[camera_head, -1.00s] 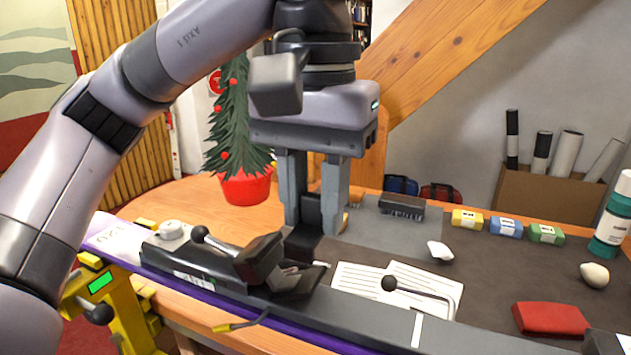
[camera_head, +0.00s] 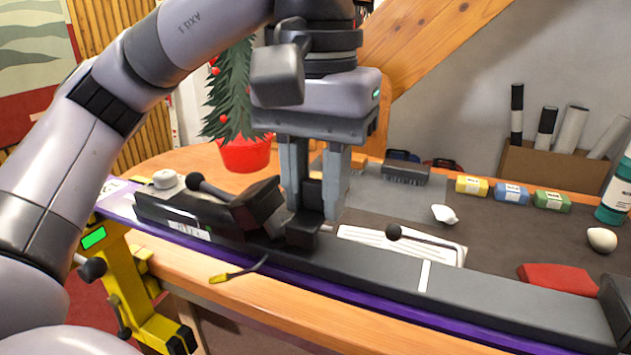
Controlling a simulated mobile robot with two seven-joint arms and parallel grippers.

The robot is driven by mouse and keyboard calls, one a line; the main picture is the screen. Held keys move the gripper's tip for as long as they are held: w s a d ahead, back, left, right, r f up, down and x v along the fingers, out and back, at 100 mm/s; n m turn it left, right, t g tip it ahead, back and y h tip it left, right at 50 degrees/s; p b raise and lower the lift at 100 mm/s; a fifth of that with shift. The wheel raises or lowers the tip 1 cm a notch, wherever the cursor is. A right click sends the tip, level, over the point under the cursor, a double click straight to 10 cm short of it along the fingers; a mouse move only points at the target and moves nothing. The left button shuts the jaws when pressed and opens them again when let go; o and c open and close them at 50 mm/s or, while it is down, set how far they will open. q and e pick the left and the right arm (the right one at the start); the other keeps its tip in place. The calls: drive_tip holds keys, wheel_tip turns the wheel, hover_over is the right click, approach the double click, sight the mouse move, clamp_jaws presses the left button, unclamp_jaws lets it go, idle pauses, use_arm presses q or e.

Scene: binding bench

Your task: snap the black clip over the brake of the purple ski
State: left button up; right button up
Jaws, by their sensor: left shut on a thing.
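The purple ski (camera_head: 470,287) lies lengthwise on the bench, dark on top with a purple side edge. Its dark binding (camera_head: 190,214) is at the left, with a raised heel block (camera_head: 257,205). My left gripper (camera_head: 314,200) points down just right of the heel block, its fingers shut on the black clip (camera_head: 303,230). The clip's lower part is low over the ski, close beside the heel block; I cannot tell whether it touches. My right gripper is out of view.
A yellow vise (camera_head: 140,290) stands at the ski's left end. A white card (camera_head: 440,246), a brush (camera_head: 405,173), wax blocks (camera_head: 510,193) and a red pad (camera_head: 556,279) lie behind the ski. A potted tree (camera_head: 243,153) stands at the back.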

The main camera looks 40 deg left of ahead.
use_arm(q)
clamp_jaws()
idle(0.4)
drive_tip(key=shift+f+b, duration=0.6)
drive_tip(key=shift+f, duration=0.5)
idle(0.4)
drive_tip(key=o, duration=0.9)
unclamp_jaws()
drive_tip(key=o, duration=0.3)
drive_tip(key=shift+d, duration=0.1)
drive_tip(key=shift+r, duration=0.1)
